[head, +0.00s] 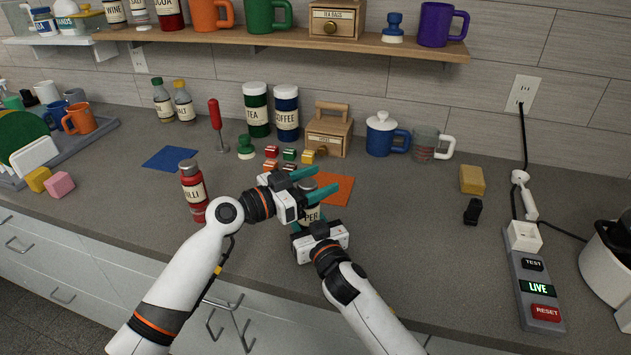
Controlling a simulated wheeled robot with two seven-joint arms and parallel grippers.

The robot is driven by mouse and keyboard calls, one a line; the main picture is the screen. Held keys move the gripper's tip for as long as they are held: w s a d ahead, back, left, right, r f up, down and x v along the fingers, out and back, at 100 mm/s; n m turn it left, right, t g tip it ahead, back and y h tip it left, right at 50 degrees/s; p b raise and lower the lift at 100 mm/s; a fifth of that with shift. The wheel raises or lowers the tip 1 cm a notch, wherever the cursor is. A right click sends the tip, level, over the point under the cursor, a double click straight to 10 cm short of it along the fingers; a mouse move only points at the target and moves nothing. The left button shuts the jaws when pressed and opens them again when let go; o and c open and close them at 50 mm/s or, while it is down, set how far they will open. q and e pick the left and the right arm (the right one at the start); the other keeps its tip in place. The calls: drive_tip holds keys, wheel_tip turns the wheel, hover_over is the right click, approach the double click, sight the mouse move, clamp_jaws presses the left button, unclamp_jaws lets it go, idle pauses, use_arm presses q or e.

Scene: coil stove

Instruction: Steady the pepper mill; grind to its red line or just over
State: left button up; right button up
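The pepper mill (311,215) stands upright on the counter, its pale label partly showing the letters "PER". My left gripper (328,180) comes in from the left at the mill's top, with its two teal fingers apart and the top between them. I cannot tell whether they touch it. My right gripper (308,228) is low at the mill's near side. A bit of teal finger shows left of the mill; the rest is hidden, so its grip is unclear. No red line can be made out on the mill.
A red chilli bottle (192,192) stands left of my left gripper. An orange mat (334,189) lies behind the mill, with small coloured blocks (289,155) and a wooden box (328,136) beyond. A power strip (537,290) lies at right. The counter between is mostly clear.

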use_arm(q)
drive_tip(key=shift+a, duration=0.15)
drive_tip(key=v, duration=1.2)
drive_tip(key=shift+f, duration=0.1)
use_arm(e)
drive_tip(key=o, duration=1.1)
